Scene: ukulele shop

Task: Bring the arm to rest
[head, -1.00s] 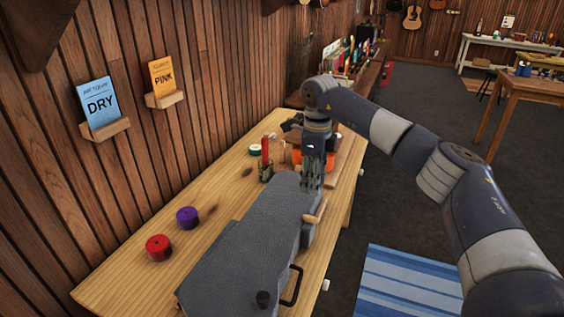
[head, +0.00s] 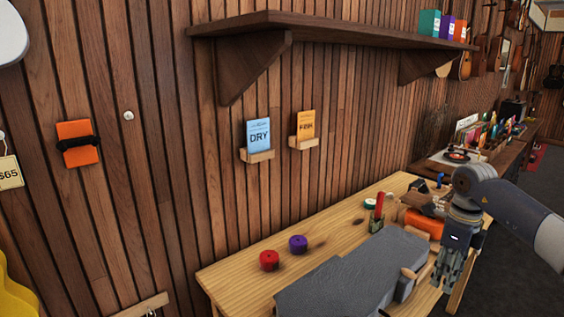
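My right arm comes in from the right edge of the head view. My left gripper is not in view.
An orange object (head: 424,223) stands behind the gripper. A wall shelf (head: 340,29) hangs above. Dark floor (head: 512,275) is clear at right.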

